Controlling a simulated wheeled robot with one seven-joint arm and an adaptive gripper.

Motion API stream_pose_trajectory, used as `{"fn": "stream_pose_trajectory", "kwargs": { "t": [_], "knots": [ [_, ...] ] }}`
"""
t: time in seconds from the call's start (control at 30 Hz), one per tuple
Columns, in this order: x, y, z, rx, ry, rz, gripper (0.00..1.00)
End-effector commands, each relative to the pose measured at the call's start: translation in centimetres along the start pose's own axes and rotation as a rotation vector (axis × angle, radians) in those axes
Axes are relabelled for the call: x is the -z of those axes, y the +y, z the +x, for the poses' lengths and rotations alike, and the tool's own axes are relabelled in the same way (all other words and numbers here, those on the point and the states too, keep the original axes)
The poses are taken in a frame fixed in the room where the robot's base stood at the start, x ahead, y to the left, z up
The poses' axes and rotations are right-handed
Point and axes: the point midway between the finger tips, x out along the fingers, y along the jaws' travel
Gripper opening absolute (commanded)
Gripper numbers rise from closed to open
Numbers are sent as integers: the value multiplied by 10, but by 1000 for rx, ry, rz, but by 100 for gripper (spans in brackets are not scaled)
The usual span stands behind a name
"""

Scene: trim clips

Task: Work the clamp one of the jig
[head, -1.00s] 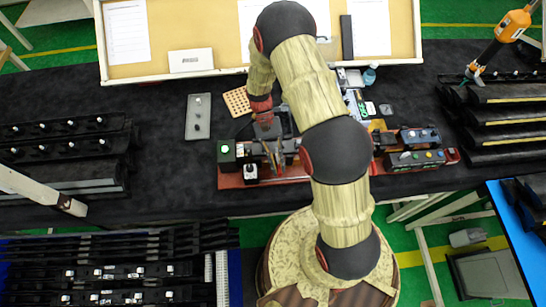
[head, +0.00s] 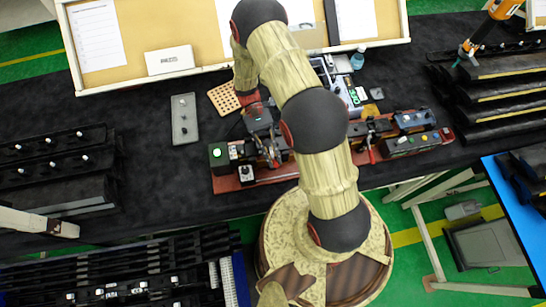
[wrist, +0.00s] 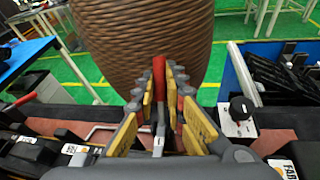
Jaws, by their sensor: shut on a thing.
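The jig is a long reddish board (head: 290,174) with black fixtures, lying along the front of the dark table. In the wrist view a clamp lever with a red handle (wrist: 159,75) stands upright between my gripper's yellow-padded fingers (wrist: 162,90). The fingers are closed in on the lever from both sides. A metal bar of the clamp (wrist: 158,138) runs below the handle. In the head view my gripper (head: 270,150) is over the left part of the jig, and the arm partly hides the jig's middle.
A small box with a black knob (wrist: 240,108) stands close to the right of the fingers. A second red lever (head: 371,156) stands farther right. A grey tray (head: 184,119) lies behind on open table.

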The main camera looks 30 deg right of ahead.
Motion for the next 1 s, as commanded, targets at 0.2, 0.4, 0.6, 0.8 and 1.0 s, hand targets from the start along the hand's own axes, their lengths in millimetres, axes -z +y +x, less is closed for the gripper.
{"fn": "stream_pose_trajectory", "kwargs": {
  "t": [0.2,0.4,0.6,0.8,1.0],
  "knots": [
    [2,0,0,1,5,0,14],
    [1,0,0,0,3,0,26],
    [1,0,0,0,2,0,31],
    [1,0,-1,0,2,0,31],
    [1,0,-22,0,3,0,31]
  ]
}}
